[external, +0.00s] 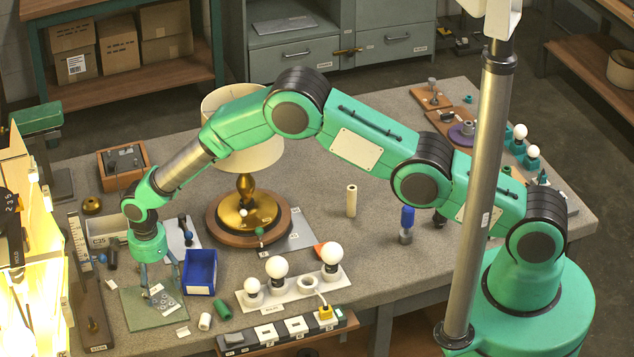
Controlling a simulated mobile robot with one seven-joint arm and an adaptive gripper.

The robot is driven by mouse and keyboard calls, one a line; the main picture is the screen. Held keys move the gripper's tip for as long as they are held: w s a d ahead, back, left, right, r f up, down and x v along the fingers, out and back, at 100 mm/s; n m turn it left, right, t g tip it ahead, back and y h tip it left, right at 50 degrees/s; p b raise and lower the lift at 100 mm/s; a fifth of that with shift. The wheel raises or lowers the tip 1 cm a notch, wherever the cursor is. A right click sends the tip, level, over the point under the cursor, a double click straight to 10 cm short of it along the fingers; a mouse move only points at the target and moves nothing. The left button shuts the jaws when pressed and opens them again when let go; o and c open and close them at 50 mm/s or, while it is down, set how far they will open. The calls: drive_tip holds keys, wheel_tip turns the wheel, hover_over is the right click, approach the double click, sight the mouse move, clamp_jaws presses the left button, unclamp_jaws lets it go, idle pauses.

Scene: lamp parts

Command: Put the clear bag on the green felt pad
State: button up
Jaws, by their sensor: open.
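The green felt pad (137,319) lies flat at the front left of the table. The clear bag (163,299), with small pale pieces showing in it, lies on the pad toward its right side. My gripper (163,284) points down just above the bag, with its fingers spread apart. It is open and holds nothing that I can see. The fingers overlap the bag's upper part in this view, so I cannot tell whether they touch it.
A blue bin (200,273) stands close right of the pad. A lamp (244,205) on a round wooden base stands behind, under my arm. White bulbs (331,254) sit in a holder at the front. A brown rail (92,305) lies left. The table's middle right is mostly clear.

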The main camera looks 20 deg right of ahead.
sight(159, 296)
wheel_tip(159, 296, up, 9)
drive_tip(key=shift+b, duration=0.35)
idle(0.7)
idle(0.4)
